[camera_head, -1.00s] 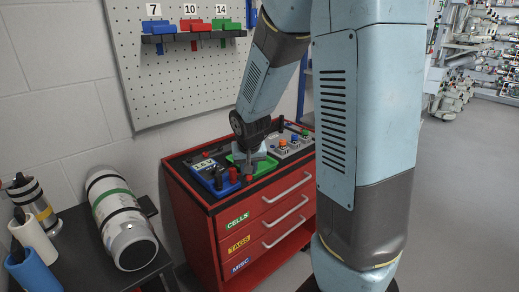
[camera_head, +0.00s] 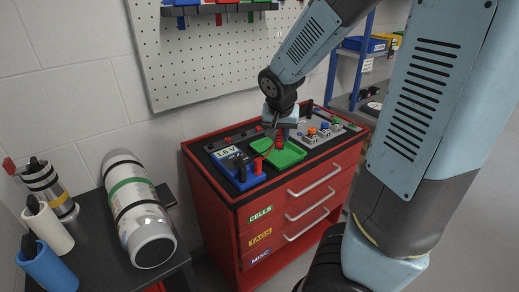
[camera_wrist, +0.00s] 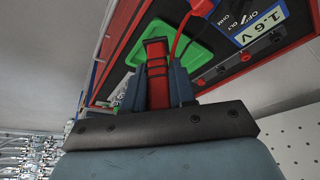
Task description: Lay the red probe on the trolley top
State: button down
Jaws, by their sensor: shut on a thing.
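My gripper (camera_head: 280,122) is shut on the red probe (camera_head: 280,139), above the green tray on the trolley top. In the wrist view the red probe (camera_wrist: 157,72), with dark bands, sits between the two fingers of my gripper (camera_wrist: 159,88). The probe points down toward the tray; I cannot tell whether its lower end touches it. The red trolley (camera_head: 222,225) has a dark top with a red rim. A red lead (camera_wrist: 182,32) shows beside the probe in the wrist view.
On the trolley top are the green tray (camera_head: 291,156), a blue meter (camera_head: 238,172) reading about 1.6 V with a red plug (camera_head: 257,167), and a grey box (camera_head: 322,135) with coloured buttons. A pegboard (camera_head: 215,60) hangs behind. A black table (camera_head: 100,235) with cylinders stands left.

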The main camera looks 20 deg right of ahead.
jog(key=w+a+f, duration=0.1)
jog(key=w+f, duration=0.2)
jog(key=w+a+f, duration=0.1)
jog(key=w+f, duration=0.2)
jog(key=w+a+f, duration=0.1)
jog(key=w+f, duration=0.1)
jog(key=w, duration=0.1)
jog(key=shift+w+a+f, duration=0.35)
jog(key=shift+w+f, duration=0.05)
jog(key=shift+f, duration=1.4)
jog(key=shift+f, duration=0.1)
jog(key=c, duration=1.3)
grip_release()
jog(key=shift+o, duration=0.5)
